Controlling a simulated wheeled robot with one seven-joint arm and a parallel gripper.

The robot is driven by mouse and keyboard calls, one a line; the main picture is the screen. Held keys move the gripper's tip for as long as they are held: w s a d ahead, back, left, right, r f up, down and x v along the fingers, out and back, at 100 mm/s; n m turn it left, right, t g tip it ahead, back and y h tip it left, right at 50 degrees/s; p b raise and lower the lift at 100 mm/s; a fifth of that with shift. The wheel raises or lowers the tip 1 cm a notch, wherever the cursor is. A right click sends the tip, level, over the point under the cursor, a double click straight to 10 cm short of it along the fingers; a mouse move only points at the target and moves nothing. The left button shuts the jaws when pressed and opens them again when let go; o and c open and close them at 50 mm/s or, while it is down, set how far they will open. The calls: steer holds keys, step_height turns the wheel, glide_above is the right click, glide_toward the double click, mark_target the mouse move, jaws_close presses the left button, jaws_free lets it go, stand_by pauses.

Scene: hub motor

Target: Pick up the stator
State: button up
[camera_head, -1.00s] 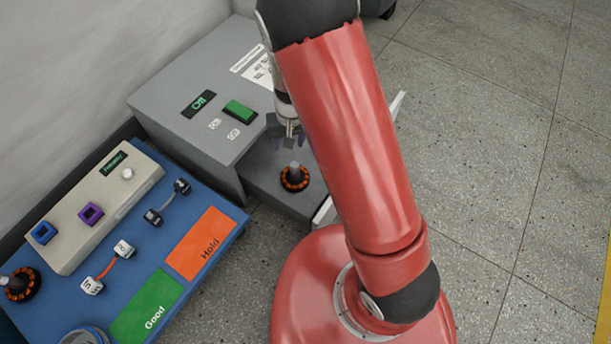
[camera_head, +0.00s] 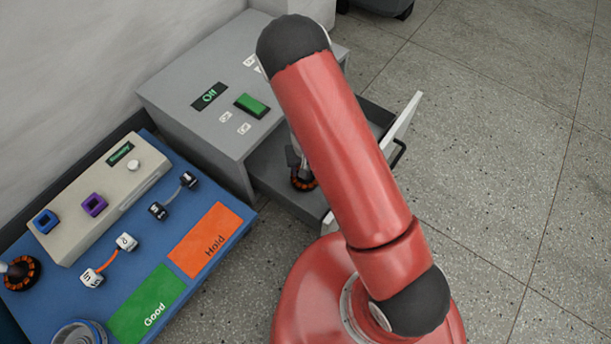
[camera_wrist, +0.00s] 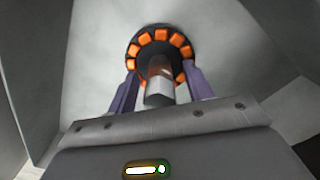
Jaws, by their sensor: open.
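The stator, a black ring with orange coils and a grey shaft, sits in the open grey drawer (camera_head: 267,168). In the head view the stator (camera_head: 303,183) is partly hidden by my arm and gripper. In the wrist view the stator (camera_wrist: 161,42) is at top centre, its shaft pointing toward the camera. My gripper (camera_wrist: 160,78) is open, its two purple fingers on either side of the shaft, with their tips close to the coil ring. I cannot tell whether they touch it. A second, similar stator (camera_head: 20,273) lies at the far left on the blue board.
The drawer's white front (camera_head: 402,125) and walls surround the stator. The blue board (camera_head: 190,285) holds connectors and green and orange pads. Open floor lies right.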

jaws_close()
stand_by(0.3)
